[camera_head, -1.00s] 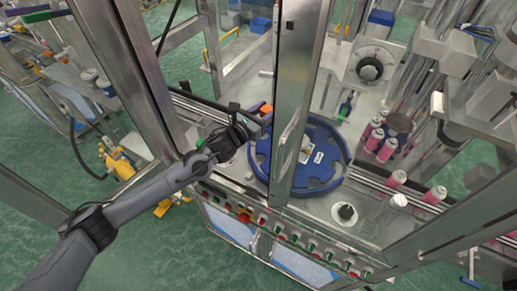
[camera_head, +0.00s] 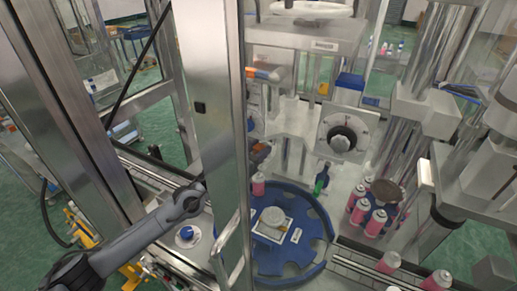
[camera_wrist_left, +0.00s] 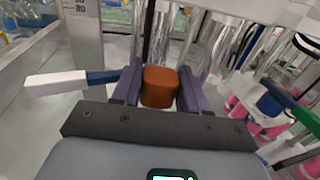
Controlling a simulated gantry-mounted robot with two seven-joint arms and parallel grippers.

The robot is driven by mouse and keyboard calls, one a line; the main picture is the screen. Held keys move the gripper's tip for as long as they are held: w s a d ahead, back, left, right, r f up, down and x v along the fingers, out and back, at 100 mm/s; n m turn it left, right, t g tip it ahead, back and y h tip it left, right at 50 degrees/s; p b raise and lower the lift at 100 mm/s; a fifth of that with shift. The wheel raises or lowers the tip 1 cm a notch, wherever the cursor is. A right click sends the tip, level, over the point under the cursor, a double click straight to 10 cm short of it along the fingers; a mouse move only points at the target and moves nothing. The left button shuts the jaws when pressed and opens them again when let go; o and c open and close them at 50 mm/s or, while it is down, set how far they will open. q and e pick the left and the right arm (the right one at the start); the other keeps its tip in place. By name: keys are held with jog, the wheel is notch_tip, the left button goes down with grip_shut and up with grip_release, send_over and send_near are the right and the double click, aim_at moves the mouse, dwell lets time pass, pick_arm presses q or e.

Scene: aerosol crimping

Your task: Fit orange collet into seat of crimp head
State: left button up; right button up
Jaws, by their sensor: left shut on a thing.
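The orange collet (camera_wrist_left: 160,88) sits between the two purple fingers of my left gripper (camera_wrist_left: 160,76) in the left wrist view. The gripper is shut on it, and its top stands out between the fingers. I cannot make out the seat of the crimp head in either view. My right gripper is not in view.
The metal post (camera_head: 212,130) stands close in front. A blue round turntable (camera_head: 318,250) lies behind it. Pink cans (camera_head: 377,222) stand at the right, near a conveyor rail. A dial (camera_head: 342,140) is on the machine. A white and blue bar (camera_wrist_left: 70,81) lies left of the fingers.

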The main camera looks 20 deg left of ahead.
pick_arm(q)
jog(key=shift+r, duration=0.1)
dwell(0.3)
jog(key=shift+s, duration=0.2)
dwell(0.3)
jog(key=shift+a, duration=0.1)
dwell(0.7)
jog(key=shift+f+b, duration=0.2)
jog(key=shift+b, duration=0.2)
jog(key=shift+f+b, duration=0.6)
jog(key=shift+f, duration=0.05)
